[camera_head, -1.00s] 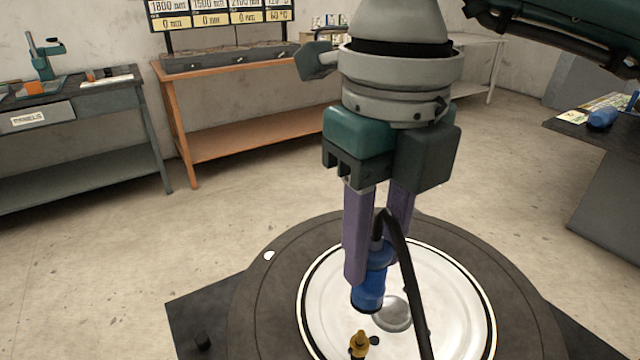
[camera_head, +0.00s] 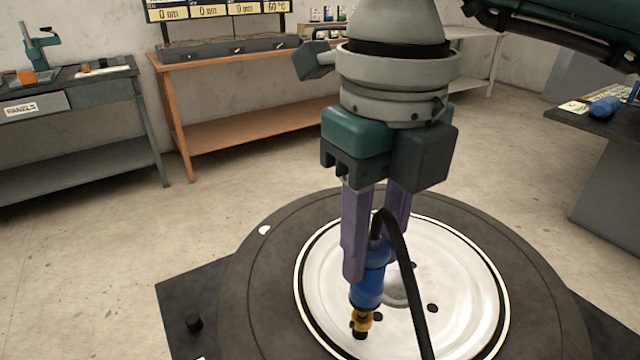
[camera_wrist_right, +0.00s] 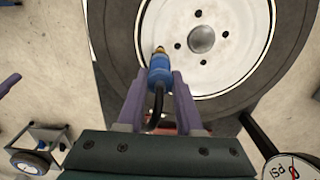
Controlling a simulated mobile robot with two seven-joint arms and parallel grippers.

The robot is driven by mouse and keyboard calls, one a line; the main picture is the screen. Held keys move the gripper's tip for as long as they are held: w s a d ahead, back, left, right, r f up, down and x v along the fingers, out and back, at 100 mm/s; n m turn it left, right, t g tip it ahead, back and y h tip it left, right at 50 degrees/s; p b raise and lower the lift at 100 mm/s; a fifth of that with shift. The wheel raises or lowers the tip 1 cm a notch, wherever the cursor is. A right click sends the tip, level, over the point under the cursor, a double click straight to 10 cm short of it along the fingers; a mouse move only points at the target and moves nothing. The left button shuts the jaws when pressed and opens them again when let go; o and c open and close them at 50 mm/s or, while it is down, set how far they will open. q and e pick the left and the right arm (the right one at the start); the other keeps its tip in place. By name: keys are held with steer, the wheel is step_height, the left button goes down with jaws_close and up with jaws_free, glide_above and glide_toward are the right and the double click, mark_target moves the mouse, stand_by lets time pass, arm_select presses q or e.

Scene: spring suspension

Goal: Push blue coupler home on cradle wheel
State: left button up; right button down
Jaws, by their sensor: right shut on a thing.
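My right gripper (camera_head: 371,268) points down over the wheel, its purple fingers shut on the blue coupler (camera_head: 367,290). A black hose bends up from the coupler and hangs down to the front. The wheel (camera_head: 460,290) lies flat, with a white disc and a dark tyre. A brass valve stem (camera_head: 361,321) stands on the disc directly below the coupler's lower end. The two appear to meet, but I cannot tell how far the coupler is on. The right wrist view also shows the coupler (camera_wrist_right: 160,72) in line with the brass stem (camera_wrist_right: 160,49).
A dark square base (camera_head: 190,290) with a black knob shows under the tyre. A gauge marked PSI (camera_wrist_right: 291,168) is at the lower right of the wrist view. An orange bench (camera_head: 250,135) and a grey bench (camera_head: 80,160) stand behind, with clear floor between.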

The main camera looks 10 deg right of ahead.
steer(key=shift+f+b, duration=1.1)
steer(key=shift+f, duration=0.1)
steer(key=shift+c, duration=2.4)
jaws_free()
steer(key=shift+r, duration=0.1)
step_height(320, 180, up, 4)
steer(key=p, duration=0.3)
steer(key=shift+r, duration=0.1)
steer(key=shift+r+p, duration=1)
steer(key=shift+r, duration=0.4)
steer(key=shift+f, duration=0.1)
